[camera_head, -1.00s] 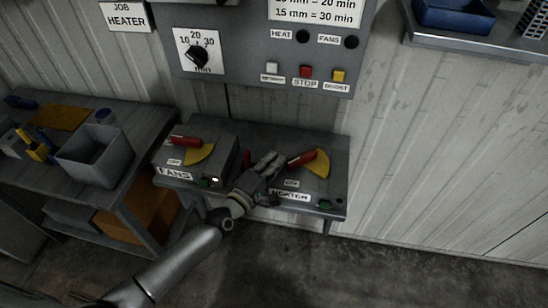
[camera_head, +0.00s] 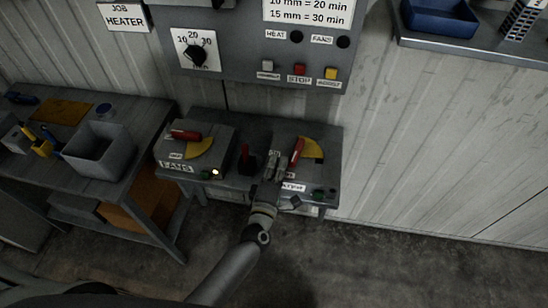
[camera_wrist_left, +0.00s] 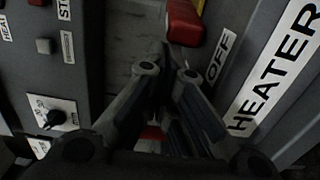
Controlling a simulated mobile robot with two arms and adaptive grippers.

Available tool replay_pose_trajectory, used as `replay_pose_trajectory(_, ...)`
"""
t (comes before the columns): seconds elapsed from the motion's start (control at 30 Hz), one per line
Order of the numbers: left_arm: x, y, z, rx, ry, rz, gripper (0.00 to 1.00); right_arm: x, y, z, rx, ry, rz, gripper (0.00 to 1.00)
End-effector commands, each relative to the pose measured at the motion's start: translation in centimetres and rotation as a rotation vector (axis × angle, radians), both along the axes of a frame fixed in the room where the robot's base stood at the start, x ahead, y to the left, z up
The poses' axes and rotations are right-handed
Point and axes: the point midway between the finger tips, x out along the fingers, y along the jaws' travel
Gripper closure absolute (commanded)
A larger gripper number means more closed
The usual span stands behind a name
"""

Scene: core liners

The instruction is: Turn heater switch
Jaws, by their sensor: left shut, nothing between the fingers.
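The heater switch is a red handle (camera_head: 298,150) on a yellow quarter plate (camera_head: 313,149), on the right grey box of the low bench. The handle stands steeply, tilted a little to the right. In the left wrist view the red handle (camera_wrist_left: 184,22) is just beyond the fingertips, near the OFF and HEATER labels. My left gripper (camera_head: 274,165) is shut and empty, close against the left side of the handle. I cannot tell whether they touch. It partly covers the HEATER label (camera_head: 292,187). My right gripper is not in view.
The FANS box (camera_head: 177,167) with its own red handle (camera_head: 186,135) and a lit lamp (camera_head: 215,173) stands to the left. A control panel (camera_head: 240,60) hangs above. A grey bin (camera_head: 99,160) is on the left table.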

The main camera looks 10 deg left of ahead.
Motion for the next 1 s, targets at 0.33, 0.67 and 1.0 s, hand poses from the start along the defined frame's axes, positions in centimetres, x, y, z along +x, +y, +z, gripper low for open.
replay_pose_trajectory(0.33,-0.7,-1.2,-0.1,-0.001,0.001,-0.001,1.00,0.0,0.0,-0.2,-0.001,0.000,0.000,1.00)
replay_pose_trajectory(0.67,-1.0,-1.8,-0.1,-0.001,0.003,-0.007,1.00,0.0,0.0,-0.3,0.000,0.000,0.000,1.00)
replay_pose_trajectory(1.0,-1.0,-2.0,-0.2,-0.002,0.006,-0.012,1.00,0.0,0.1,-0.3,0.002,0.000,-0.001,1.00)
